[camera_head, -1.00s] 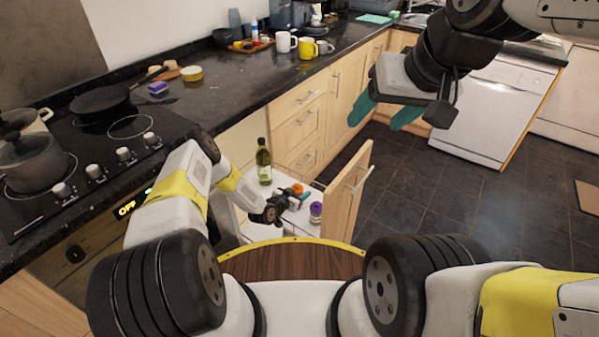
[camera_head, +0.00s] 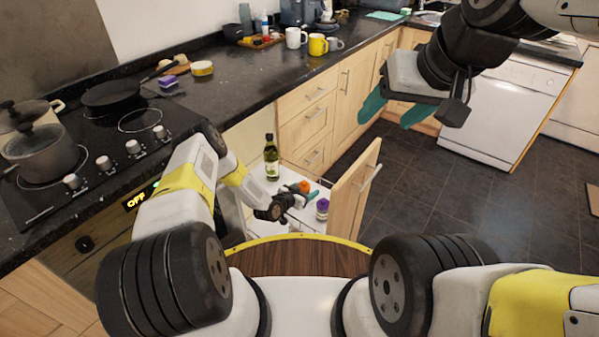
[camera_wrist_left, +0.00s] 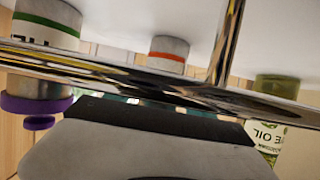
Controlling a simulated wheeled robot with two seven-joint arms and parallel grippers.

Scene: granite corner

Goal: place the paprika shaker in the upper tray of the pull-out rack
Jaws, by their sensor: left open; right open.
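The pull-out rack stands open, with a wooden front (camera_head: 352,197) and a white tray (camera_head: 262,187). A shaker with an orange top (camera_head: 304,187) and a shaker with a purple lid (camera_head: 322,207) are at this tray. No label is readable as paprika. My left gripper (camera_head: 306,196) is open, close beside the orange-topped shaker; I cannot tell if they touch. The upside-down left wrist view shows a red-striped shaker (camera_wrist_left: 169,50), the green-striped, purple-lidded shaker (camera_wrist_left: 38,95) and chrome rails (camera_wrist_left: 150,78) partly hiding them. My right gripper (camera_head: 392,112) is open and empty, high over the floor.
An olive oil bottle (camera_head: 271,158) stands upright at the back of the tray. The hob (camera_head: 95,140) with pans and the dark counter (camera_head: 240,85) lie left and behind. Mugs (camera_head: 317,44) stand further back.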

